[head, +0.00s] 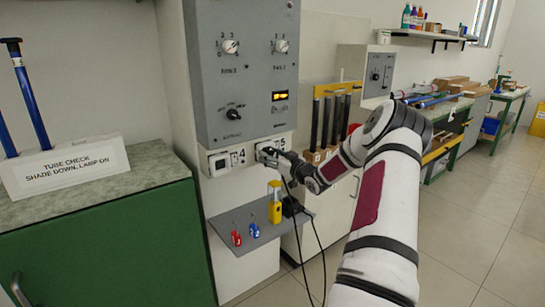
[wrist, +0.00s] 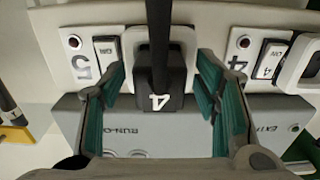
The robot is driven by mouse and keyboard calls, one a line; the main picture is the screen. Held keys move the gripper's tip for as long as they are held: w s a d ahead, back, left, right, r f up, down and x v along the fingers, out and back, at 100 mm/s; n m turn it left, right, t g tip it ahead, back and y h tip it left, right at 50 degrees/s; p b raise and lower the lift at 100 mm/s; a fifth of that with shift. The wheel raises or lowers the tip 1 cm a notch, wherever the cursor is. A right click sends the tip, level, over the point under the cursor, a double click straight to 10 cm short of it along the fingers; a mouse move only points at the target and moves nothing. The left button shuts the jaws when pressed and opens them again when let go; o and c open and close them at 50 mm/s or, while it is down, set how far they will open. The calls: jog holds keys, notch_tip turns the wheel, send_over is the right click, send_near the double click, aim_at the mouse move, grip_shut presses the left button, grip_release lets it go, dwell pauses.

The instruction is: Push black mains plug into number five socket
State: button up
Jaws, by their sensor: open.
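The black mains plug (wrist: 160,75) sits at the white number five socket (wrist: 133,42) in the wrist view, its cable running up across the picture. It carries a white mark like a 4. I cannot tell how deep it sits. The socket's 5 label (wrist: 83,65) is beside it. My gripper (wrist: 162,100) is open, one green-padded finger on each side of the plug, with gaps showing. In the head view my gripper (head: 268,155) is at the right-hand socket and mostly hides the plug.
The number four socket (head: 219,163) is left of it, beneath a grey control panel (head: 245,75). A grey shelf (head: 250,238) below holds red and blue items, a yellow item (head: 275,203) and a black block (head: 293,207). Black cables hang down. Dark rods stand in a rack to the right.

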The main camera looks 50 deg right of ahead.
jog(key=shift+s, duration=0.1)
jog(key=v, duration=1.1)
jog(key=shift+s+a, duration=0.2)
jog(key=shift+s, duration=0.2)
